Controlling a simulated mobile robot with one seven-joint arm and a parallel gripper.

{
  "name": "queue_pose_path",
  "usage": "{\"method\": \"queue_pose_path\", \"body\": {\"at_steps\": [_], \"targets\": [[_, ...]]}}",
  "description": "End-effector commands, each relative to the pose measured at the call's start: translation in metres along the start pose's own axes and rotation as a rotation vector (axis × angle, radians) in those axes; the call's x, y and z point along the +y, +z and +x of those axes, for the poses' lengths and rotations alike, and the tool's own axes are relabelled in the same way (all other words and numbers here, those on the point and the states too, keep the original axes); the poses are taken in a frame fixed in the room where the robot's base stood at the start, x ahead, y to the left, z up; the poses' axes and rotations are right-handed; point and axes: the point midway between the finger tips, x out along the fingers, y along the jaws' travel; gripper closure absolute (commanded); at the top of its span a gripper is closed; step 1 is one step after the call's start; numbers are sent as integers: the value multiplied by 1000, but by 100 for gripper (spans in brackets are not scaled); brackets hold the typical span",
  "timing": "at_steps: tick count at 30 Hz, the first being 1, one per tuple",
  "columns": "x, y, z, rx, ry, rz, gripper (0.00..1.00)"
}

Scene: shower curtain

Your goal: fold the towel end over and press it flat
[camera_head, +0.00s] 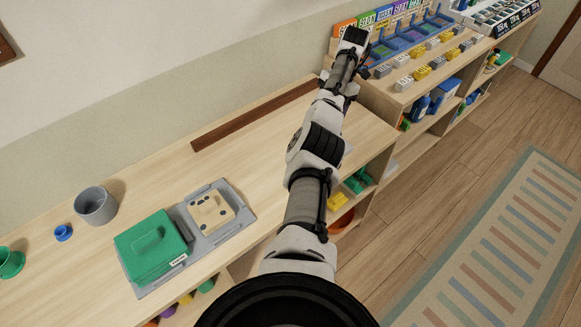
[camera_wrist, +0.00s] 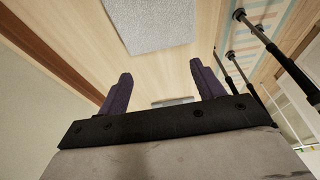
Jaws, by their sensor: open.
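I cannot make out a towel for certain in either view. In the wrist view, a pale grey, speckled flat sheet (camera_wrist: 150,22) lies on a wooden surface beyond my fingertips; I cannot tell whether it is the towel. My gripper (camera_wrist: 160,69) is open, its two dark purple fingers well apart with nothing held between them. A small grey strip (camera_wrist: 172,101) shows farther back between the fingers, too little to identify. In the head view my arm reaches up and away towards the far shelf, and its fingers cannot be made out.
A wooden shelf top (camera_head: 260,150) carries a green lidded box (camera_head: 150,248) and a beige block (camera_head: 210,211) on a grey tray (camera_head: 240,215). A brown strip (camera_head: 255,117) lies behind. The far shelf holds several small blocks (camera_head: 422,70).

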Motion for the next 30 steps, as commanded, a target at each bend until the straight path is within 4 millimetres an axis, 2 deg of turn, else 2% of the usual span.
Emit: {"method": "queue_pose_path", "body": {"at_steps": [6, 12, 21, 30], "targets": [[2, -3, -18, -8, 12, 1, 33], [2, -10, -26, 3, 4, -3, 33], [2, -21, -68, -1, 5, -2, 33], [1, -23, -75, -1, 0, -1, 33]]}}
